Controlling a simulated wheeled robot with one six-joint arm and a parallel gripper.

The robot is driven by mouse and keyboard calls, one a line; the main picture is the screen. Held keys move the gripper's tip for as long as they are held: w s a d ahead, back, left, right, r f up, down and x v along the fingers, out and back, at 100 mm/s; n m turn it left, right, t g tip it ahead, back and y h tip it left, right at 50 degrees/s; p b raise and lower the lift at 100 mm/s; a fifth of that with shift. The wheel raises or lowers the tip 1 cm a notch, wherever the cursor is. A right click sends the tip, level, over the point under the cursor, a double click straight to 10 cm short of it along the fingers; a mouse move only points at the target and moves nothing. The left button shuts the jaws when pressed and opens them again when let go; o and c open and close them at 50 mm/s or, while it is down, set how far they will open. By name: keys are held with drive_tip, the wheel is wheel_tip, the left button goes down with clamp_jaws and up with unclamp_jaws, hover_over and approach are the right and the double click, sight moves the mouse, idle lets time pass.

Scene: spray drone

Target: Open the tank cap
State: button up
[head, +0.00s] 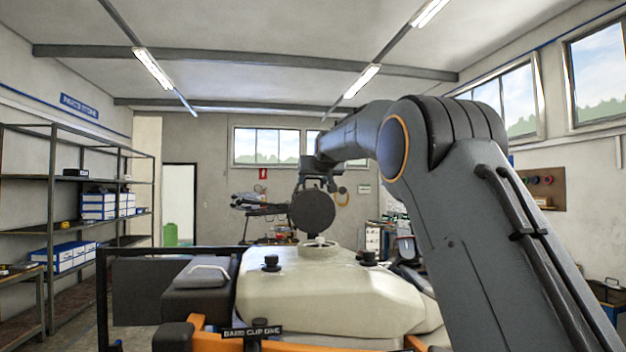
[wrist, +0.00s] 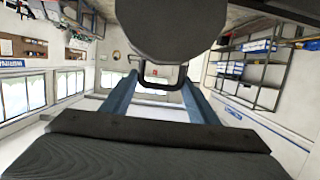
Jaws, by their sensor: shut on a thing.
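The tank cap (head: 312,211) is a dark round disc standing upright over the pale filler neck (head: 320,249) on top of the cream tank (head: 330,290). The neck's rim shows below the cap; I cannot tell whether a hinge joins them. My gripper (wrist: 160,84) is shut on the cap's dark loop handle. In the wrist view the cap (wrist: 170,28) fills the top middle, and the two blue-grey fingers reach toward the handle. In the head view the cap hides most of the fingers.
Two small black knobs (head: 271,263) (head: 368,257) stand on the tank, either side of the neck. A dark box (head: 200,285) and an orange frame (head: 205,338) with a label plate sit at the tank's left and front. Shelving (head: 75,200) stands at the far left.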

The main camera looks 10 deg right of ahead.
drive_tip(key=shift+r, duration=0.3)
drive_tip(key=o, duration=1.2)
drive_tip(key=shift+s, duration=0.1)
drive_tip(key=shift+d+f, duration=0.1)
drive_tip(key=shift+f, duration=0.05)
drive_tip(key=shift+b+v, duration=2.25)
drive_tip(key=shift+v, duration=1.65)
